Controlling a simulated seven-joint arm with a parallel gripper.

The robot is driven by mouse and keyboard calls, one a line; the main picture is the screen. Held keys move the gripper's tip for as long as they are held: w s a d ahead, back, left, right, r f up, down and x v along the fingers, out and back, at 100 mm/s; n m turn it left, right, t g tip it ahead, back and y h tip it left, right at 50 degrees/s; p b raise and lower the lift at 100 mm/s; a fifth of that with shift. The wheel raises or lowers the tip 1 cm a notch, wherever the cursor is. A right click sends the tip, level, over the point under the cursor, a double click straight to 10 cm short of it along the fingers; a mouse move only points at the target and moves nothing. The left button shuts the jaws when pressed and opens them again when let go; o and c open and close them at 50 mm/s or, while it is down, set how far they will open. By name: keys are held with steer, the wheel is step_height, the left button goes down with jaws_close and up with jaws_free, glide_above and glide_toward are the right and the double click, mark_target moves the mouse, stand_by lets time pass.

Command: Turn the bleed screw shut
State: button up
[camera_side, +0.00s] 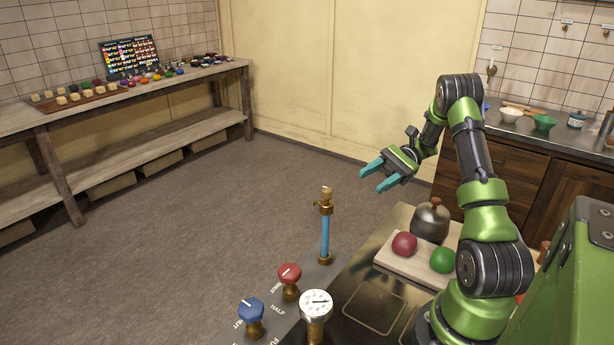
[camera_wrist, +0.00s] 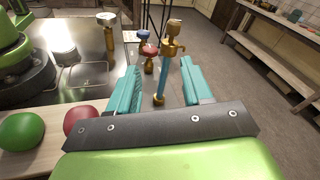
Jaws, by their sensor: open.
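The bleed screw (camera_side: 326,191) is the small brass fitting with a pale top on the blue upright tube (camera_side: 325,237), whose brass foot stands on the grey panel. In the wrist view the brass fitting (camera_wrist: 174,36) and its tube (camera_wrist: 165,75) show beyond and between my fingers. My gripper (camera_side: 372,176) is open and empty, its two teal fingers pointing left. It is up and to the right of the fitting in the side view, apart from it. The wrist view shows the gripper (camera_wrist: 163,85) with both fingers spread.
The floor beyond is clear.

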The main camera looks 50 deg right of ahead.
steer(key=s+f+n+g+h, duration=0.2)
steer(key=s+f+n+g, duration=0.1)
steer(key=s+n+g, duration=0.4)
steer(key=shift+s+d+n+g+h, duration=0.3)
steer(key=shift+s+n, duration=1.2)
steer(key=shift+s, duration=2.25)
steer(key=shift+a+f, duration=0.1)
